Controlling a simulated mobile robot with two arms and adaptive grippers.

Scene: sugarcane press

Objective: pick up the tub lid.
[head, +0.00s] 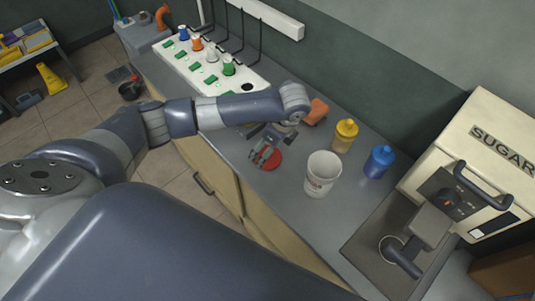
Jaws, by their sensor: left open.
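The red round tub lid (271,163) lies flat on the grey counter, left of a white tub (322,174) that stands open at the top. My left gripper (262,157) is open, with its fingers just over the lid's left part and hiding some of it. I cannot tell whether the fingers touch the lid. My right gripper is not in view.
A yellow bottle (344,137) and a blue bottle (379,162) stand behind the tub. An orange object (315,112) lies near the wrist. A sugar press (470,165) stands at the right. A white rack (208,72) with coloured items is at the back left.

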